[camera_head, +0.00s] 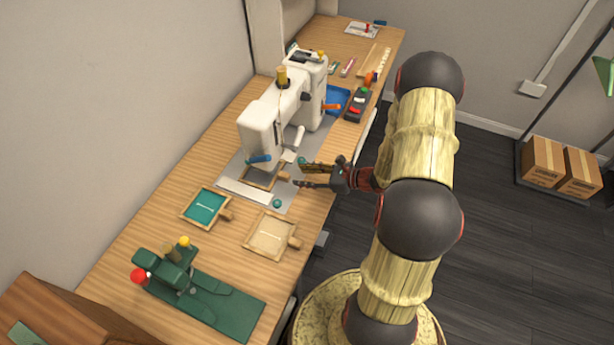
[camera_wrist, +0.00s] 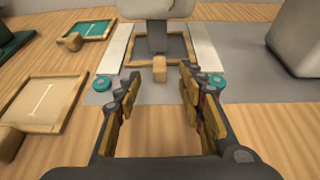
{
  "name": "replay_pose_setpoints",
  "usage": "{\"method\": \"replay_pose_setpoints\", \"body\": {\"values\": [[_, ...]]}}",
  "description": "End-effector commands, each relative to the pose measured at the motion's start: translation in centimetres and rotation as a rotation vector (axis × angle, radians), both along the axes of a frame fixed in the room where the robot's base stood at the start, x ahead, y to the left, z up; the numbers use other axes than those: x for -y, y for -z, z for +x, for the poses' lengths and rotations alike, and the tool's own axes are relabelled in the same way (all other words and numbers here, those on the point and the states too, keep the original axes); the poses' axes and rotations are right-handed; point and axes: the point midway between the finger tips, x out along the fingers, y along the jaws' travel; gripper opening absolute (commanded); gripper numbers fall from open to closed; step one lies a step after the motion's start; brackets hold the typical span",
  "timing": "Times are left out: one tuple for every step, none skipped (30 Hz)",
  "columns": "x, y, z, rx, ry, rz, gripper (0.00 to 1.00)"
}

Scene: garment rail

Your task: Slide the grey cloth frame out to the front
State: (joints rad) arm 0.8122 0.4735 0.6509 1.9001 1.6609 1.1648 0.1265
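The grey cloth frame (camera_head: 257,181) has a wooden border and a short wooden handle. It lies flat under the head of the white sewing machine (camera_head: 262,125). In the wrist view the frame (camera_wrist: 177,48) is between two white strips, with its handle (camera_wrist: 160,70) pointing towards me; the machine's presser part hides some of the cloth. My gripper (camera_head: 304,175) is at the front of the machine, just off the handle's end. In the wrist view my gripper (camera_wrist: 160,86) is open and empty, its fingers to either side of the handle's line and not touching it.
A teal cloth frame (camera_head: 205,208) and a beige cloth frame (camera_head: 269,236) lie to the left on the table. Teal knobs (camera_wrist: 102,82) flank the strips.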

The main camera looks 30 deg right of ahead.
Motion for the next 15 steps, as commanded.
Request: {"method": "replay_pose_setpoints", "body": {"values": [[-0.5, 0.4, 0.5, 0.0, -0.005, 0.0, 0.39], [-0.7, 0.6, 0.9, 0.0, -0.004, 0.0, 0.39], [-1.1, 0.9, 1.3, 0.001, -0.006, -0.001, 0.39], [-1.4, 1.1, 1.7, 0.001, -0.006, -0.001, 0.39], [-1.6, 1.2, 2.0, 0.001, -0.005, -0.001, 0.39], [-1.9, 1.5, 2.5, 0.001, -0.006, -0.001, 0.39], [-2.2, 1.6, 2.8, 0.001, -0.006, -0.001, 0.39], [-2.4, 1.8, 3.1, 0.0, -0.004, 0.0, 0.39], [-2.7, 2.0, 3.5, 0.0, -0.005, 0.0, 0.39], [-2.9, 2.1, 3.7, 0.0, -0.005, 0.0, 0.39], [-3.0, 2.2, 4.0, 0.0, -0.004, 0.0, 0.39], [-3.2, 2.3, 4.3, 0.0, -0.003, 0.0, 0.39], [-3.3, 2.4, 4.4, 0.0, -0.003, 0.0, 0.39], [-3.4, 2.5, 4.6, 0.0, -0.004, 0.0, 0.39], [-3.5, 2.5, 4.7, 0.0, -0.003, 0.0, 0.39]]}}
